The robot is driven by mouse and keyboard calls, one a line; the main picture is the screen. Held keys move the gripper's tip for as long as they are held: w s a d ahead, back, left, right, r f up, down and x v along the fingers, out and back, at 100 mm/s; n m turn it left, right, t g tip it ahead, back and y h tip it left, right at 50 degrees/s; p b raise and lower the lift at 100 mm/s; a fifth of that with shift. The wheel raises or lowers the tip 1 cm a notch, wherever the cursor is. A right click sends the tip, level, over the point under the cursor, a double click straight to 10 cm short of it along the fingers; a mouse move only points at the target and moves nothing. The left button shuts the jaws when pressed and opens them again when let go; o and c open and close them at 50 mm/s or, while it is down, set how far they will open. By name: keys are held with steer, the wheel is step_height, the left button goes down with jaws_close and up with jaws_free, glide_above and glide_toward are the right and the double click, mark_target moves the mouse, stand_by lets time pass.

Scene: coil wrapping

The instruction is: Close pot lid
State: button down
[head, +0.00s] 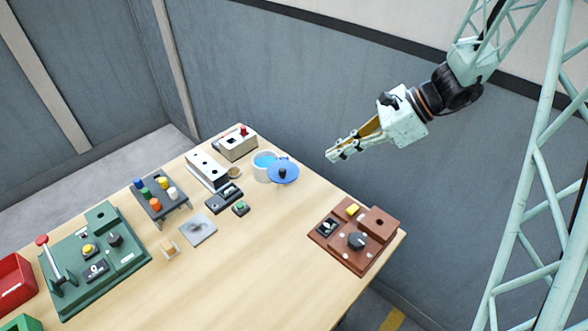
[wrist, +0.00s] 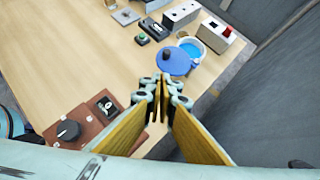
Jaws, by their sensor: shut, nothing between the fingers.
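A white pot (head: 261,174) with light blue contents stands near the table's far right edge; it also shows in the wrist view (wrist: 199,37). The blue lid (head: 287,176) with a dark knob lies at the pot's right side in the head view, off most of the opening. In the wrist view the lid (wrist: 178,64) sits left of and nearer than the pot. I cannot tell whether it is hinged to the rim. My gripper (head: 332,156) is shut and empty, above and right of the lid in the head view. Its fingers (wrist: 158,95) point towards the lid.
A brown panel (head: 337,248) with a dark knob stands at the right table corner. A white box with a red button (head: 236,145), a white block (head: 207,171) and small dark switch boxes (head: 224,198) stand near the pot. A green panel (head: 120,262) is front left.

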mark_target(286, 173)
steer(key=shift+w+d+f+m, duration=0.1)
steer(key=shift+w+f+m, duration=0.15)
steer(key=shift+f, duration=0.2)
steer(key=shift+w+f+m, duration=0.25)
steer(key=shift+f, duration=0.2)
steer(key=shift+f, duration=0.1)
steer(key=b+x, duration=0.1)
steer(key=x, duration=0.9)
steer(key=shift+w, duration=0.1)
steer(key=shift+w+a, duration=0.15)
steer(key=shift+a, duration=0.85)
steer(key=shift+w+a, duration=0.2)
steer(key=shift+a, duration=0.8)
